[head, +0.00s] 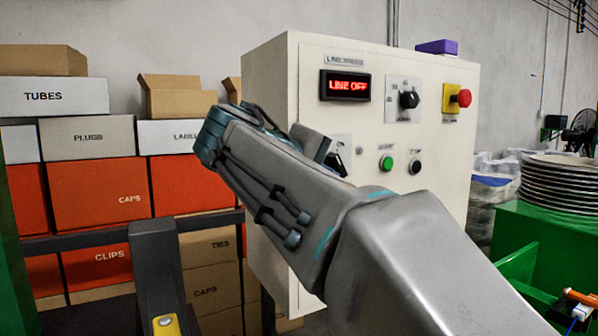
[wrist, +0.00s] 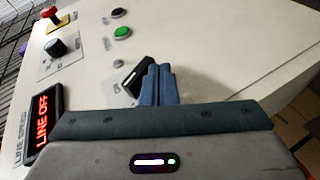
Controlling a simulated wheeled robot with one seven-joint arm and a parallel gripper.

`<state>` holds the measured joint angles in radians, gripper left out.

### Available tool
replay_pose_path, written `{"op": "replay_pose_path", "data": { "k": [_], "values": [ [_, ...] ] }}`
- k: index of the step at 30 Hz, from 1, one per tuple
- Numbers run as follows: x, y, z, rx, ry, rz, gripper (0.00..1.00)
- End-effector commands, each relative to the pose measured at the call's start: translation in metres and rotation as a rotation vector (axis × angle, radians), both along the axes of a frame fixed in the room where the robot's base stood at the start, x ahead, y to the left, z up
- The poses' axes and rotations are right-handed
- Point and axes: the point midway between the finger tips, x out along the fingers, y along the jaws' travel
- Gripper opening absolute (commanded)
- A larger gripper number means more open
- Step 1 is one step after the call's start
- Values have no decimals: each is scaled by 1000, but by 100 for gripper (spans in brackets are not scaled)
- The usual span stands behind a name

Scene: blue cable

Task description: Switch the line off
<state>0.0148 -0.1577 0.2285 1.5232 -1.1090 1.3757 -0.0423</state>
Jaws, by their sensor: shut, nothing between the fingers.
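The cream control cabinet (head: 425,130) has a display (head: 346,86) lit in red with "LINE OFF"; the display also shows in the wrist view (wrist: 43,118). A black lever switch (wrist: 134,76) sits on a pale plate (wrist: 118,88). In the head view the plate (head: 341,143) is partly hidden by my arm. My gripper (wrist: 158,68) is shut and empty. In the wrist view its blue fingertips are right beside the lever, overlapping its edge; I cannot tell whether they touch it. In the head view my own arm hides the fingertips.
Also on the panel are a black rotary knob (head: 409,99), a red mushroom button (head: 464,97) on yellow, a green button (head: 386,163) and a black button (head: 415,166). Boxes (head: 100,190) fill shelving at left. A purple block (head: 437,46) lies on the cabinet top.

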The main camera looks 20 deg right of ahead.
Motion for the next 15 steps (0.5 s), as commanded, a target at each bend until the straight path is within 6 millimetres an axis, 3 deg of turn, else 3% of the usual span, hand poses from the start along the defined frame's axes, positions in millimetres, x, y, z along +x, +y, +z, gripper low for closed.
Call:
{"op": "replay_pose_path", "data": {
  "k": [8, 15],
  "values": [
    [0, 4, 1, 0, 0, 0, 0],
    [-6, 39, -20, 0, 0, -1, 0]
  ]
}}
